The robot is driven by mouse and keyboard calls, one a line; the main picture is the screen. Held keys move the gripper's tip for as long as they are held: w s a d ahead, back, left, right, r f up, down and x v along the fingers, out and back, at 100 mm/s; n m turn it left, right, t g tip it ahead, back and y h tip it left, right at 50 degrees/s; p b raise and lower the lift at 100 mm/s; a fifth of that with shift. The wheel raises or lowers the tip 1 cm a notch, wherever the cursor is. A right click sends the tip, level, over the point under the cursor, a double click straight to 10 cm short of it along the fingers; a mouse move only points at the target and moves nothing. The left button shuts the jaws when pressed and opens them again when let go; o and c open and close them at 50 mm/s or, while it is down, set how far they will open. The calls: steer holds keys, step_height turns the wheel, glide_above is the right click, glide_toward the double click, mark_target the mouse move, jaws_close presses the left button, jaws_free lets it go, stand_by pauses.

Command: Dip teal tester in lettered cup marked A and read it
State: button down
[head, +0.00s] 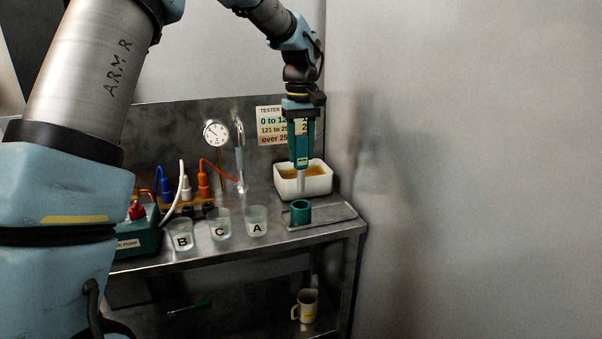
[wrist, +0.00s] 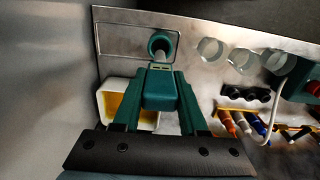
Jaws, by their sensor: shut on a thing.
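My gripper (head: 301,150) is shut on the teal tester (wrist: 158,88), which hangs upright with its pale probe (head: 301,181) pointing down. The probe tip appears just above or at the mouth of a teal round holder (head: 300,212); I cannot tell whether it is inside. The holder also shows in the wrist view (wrist: 160,43). Lettered cup A (head: 257,222), a clear cup with liquid, stands left of the holder. Cups C (head: 220,226) and B (head: 181,235) stand further left. In the wrist view the nearest cup (wrist: 210,49) shows no letter. No reading is legible on the tester.
A white tub of amber liquid (head: 289,187) stands behind the holder, which sits on a shallow metal tray (head: 336,217). A tester chart (head: 272,126) hangs behind, partly hidden. A gauge (head: 215,133), cables and a teal box (head: 134,236) are left. A mug (head: 306,304) stands below.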

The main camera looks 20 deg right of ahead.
step_height(320, 180, up, 3)
steer(key=shift+f+p, duration=0.1)
steer(key=shift+p, duration=0.2)
steer(key=shift+r+p, duration=2.85)
steer(key=shift+r, duration=0.25)
steer(key=shift+a+f, duration=0.1)
